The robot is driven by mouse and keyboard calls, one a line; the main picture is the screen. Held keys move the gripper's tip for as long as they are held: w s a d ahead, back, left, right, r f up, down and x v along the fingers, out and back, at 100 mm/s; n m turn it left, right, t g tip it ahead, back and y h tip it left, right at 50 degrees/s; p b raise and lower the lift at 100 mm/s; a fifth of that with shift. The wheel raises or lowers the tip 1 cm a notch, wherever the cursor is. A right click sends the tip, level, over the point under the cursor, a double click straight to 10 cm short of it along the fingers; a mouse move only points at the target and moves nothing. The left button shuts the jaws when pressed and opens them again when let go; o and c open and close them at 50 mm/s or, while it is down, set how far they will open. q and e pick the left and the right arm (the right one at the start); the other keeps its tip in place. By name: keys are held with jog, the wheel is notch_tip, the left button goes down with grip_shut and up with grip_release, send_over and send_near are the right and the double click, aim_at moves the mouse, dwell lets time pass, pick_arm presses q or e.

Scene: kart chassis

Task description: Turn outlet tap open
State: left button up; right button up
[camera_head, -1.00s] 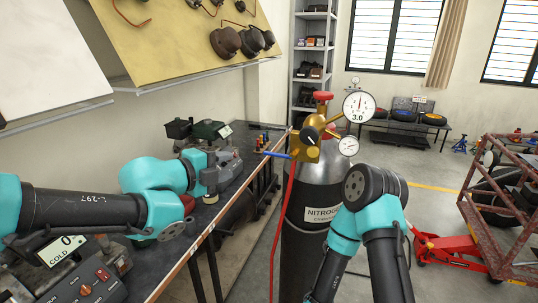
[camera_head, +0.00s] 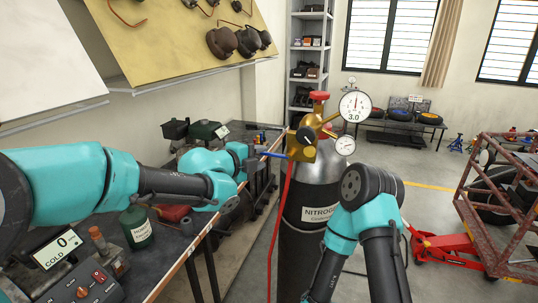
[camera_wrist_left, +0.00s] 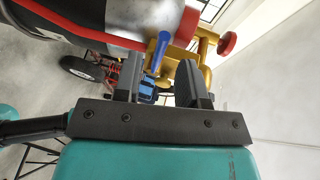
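The nitrogen cylinder (camera_head: 318,205) stands upright with a brass regulator (camera_head: 312,140) on top. The outlet tap's blue lever (camera_head: 274,155) sticks out to the left of the regulator. My left gripper (camera_head: 262,168) is close beside the lever, at its left end. In the left wrist view, the two dark fingers of my left gripper (camera_wrist_left: 159,82) stand apart, with nothing held. There the blue lever (camera_wrist_left: 158,50) shows just beyond the fingertips, between their lines; I cannot tell whether they touch it. The right arm shows in front of the cylinder, but its gripper is out of view.
Two pressure gauges (camera_head: 355,106) and a red knob (camera_head: 319,96) sit on the regulator. A red hose (camera_head: 281,225) hangs from it. The workbench (camera_head: 185,255) at left carries a green bottle (camera_head: 136,228) and several devices. A red cart (camera_head: 495,210) stands at right.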

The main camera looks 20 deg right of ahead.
aim_at(267, 154)
pick_arm(q)
jog(key=shift+x, duration=2.3)
jog(key=shift+c, duration=0.4)
grip_shut()
